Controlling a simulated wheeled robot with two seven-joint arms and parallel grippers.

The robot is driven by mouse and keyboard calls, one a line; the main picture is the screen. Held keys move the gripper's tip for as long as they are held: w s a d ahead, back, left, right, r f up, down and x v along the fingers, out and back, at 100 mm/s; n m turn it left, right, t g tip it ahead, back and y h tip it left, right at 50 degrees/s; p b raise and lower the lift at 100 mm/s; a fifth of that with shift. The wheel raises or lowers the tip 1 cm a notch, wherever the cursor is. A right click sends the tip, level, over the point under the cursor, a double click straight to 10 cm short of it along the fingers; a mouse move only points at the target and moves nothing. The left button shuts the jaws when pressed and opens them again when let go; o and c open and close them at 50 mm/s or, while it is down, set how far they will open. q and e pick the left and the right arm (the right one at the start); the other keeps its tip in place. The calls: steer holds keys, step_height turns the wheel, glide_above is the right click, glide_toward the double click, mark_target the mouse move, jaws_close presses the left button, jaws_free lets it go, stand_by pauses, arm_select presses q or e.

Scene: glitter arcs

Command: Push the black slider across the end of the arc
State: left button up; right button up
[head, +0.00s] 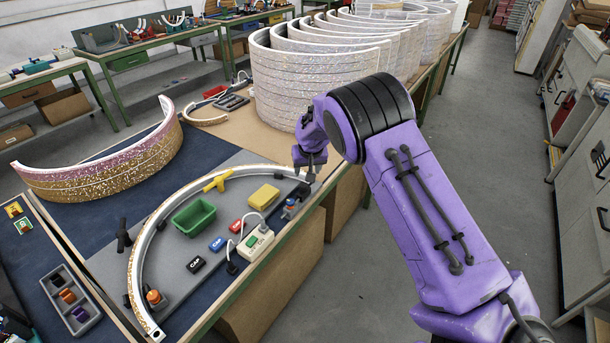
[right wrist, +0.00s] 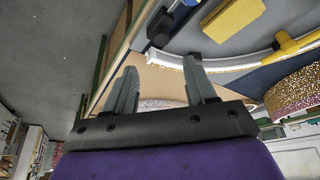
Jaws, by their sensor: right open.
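The pale, glitter-edged arc (head: 150,230) lies on a grey board and curves from the front left to the back right. Its far end (right wrist: 150,58) shows just beyond my fingers in the right wrist view. A small black block (right wrist: 160,28), which looks like the black slider, is beside that end. In the head view a dark shape (head: 302,190) near the end is partly hidden by my gripper. My right gripper (head: 304,172) points down over the arc's far end. Its fingers (right wrist: 160,75) are apart with nothing between them. My left gripper is not in view.
A yellow block (head: 263,197), a green bin (head: 194,217), a yellow T-shaped piece (head: 217,181) and a power strip (head: 252,243) lie inside the curve. Tall glitter arcs (head: 320,80) stand behind. The bench edge (head: 270,262) is close on the right, with open floor beyond.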

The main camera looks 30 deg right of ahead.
mark_target(304, 185)
steer(key=p+x, duration=0.2)
steer(key=x, duration=0.8)
steer(key=shift+w, duration=0.1)
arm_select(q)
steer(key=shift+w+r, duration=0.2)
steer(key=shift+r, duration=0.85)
arm_select(e)
steer(key=shift+w+f, duration=0.2)
steer(key=shift+f, duration=0.2)
